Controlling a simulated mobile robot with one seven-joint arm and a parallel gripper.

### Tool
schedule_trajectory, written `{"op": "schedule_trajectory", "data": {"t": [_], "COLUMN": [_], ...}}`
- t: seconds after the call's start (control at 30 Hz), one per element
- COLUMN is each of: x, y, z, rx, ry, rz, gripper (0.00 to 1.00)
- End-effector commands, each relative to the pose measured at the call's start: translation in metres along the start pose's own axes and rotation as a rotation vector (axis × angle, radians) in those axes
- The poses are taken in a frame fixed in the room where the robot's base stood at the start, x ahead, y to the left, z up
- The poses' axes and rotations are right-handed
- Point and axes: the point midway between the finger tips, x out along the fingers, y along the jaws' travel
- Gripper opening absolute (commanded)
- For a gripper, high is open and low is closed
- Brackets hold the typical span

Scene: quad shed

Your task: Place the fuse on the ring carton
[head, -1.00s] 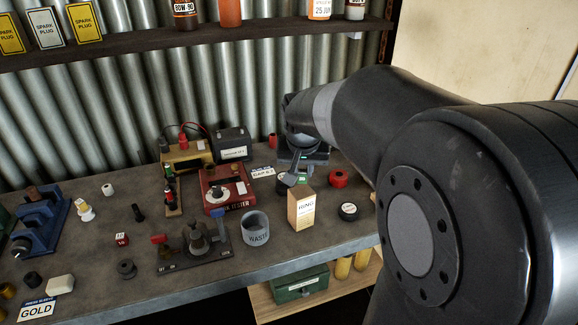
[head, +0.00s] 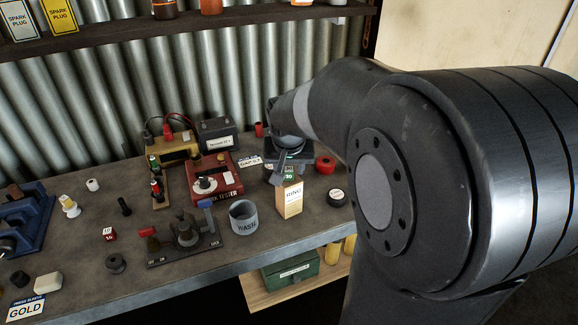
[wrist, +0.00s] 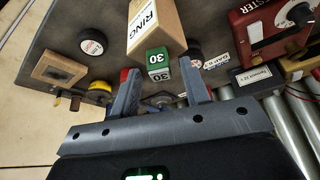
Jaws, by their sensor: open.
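The fuse is a small green cube marked 30 (wrist: 158,57). It sits at the top end of the ring carton, a tan box lettered RING (wrist: 160,25); in the wrist view it appears to rest there. In the head view the fuse (head: 290,174) shows on top of the upright carton (head: 290,200), partly hidden by my gripper. My gripper (wrist: 160,75) is open, with one finger on each side of the fuse and a visible gap at both sides.
A grey waste cup (head: 244,217) stands left of the carton, with a red tester (head: 213,178) behind it. A black round tin (head: 337,197) and a red roll (head: 325,165) stand to the right. The bench's front edge is close to the carton.

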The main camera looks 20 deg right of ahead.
Motion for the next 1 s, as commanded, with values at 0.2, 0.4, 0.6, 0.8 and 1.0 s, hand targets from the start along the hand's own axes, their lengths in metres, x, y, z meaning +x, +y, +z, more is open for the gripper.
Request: {"op": "schedule_trajectory", "data": {"t": [0.2,0.4,0.6,0.8,1.0], "x": [-0.005,-0.037,-0.082,-0.113,-0.127], "y": [0.0,-0.001,-0.001,0.0,-0.001], "z": [-0.002,-0.002,-0.002,-0.002,0.007], "rx": [0.0,0.0,-0.001,0.0,-0.015], "ry": [0.002,0.007,0.005,0.003,0.005], "rz": [-0.001,-0.003,-0.002,-0.001,-0.009], "gripper": [0.42,0.42,0.42,0.42,0.42]}}
